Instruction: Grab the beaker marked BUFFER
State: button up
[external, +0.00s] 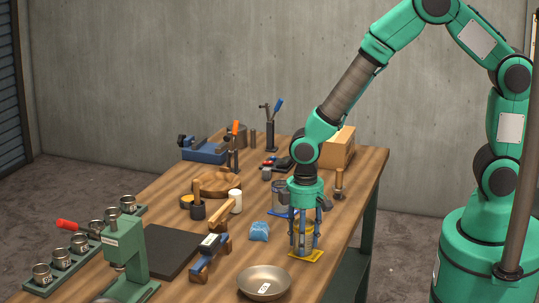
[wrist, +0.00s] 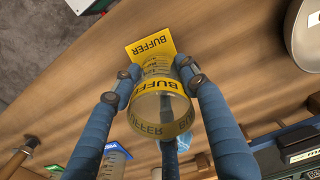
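The BUFFER beaker (wrist: 162,108) is clear glass with a yellow band lettered BUFFER. It stands upright at a yellow BUFFER card (wrist: 150,44), which also shows in the external view (external: 306,256). My gripper (external: 304,240) points straight down over the beaker. In the wrist view, the blue fingers of my gripper (wrist: 158,70) reach down around the beaker, with dark fingertips on either side of its lower part. The tips are very close to the glass, and I cannot tell whether they press on it. Fingers partly hide the beaker in the external view.
Another glass beaker (external: 279,190) stands just behind on a blue card. A metal bowl (external: 264,281) is in front, a blue packet (external: 259,231) to the left, and a wooden-handled tool (external: 339,184) behind right. A green press (external: 124,252) stands further left.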

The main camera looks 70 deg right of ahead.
dwell(0.3)
jog(key=shift+r, duration=0.9)
jog(key=shift+s+r+p, duration=0.25)
jog(key=shift+r+p, duration=0.2)
jog(key=shift+r, duration=0.55)
jog(key=s+d+r+p, duration=0.1)
jog(key=s+d, duration=0.2)
jog(key=s, duration=1.2)
jog(key=shift+s, duration=0.15)
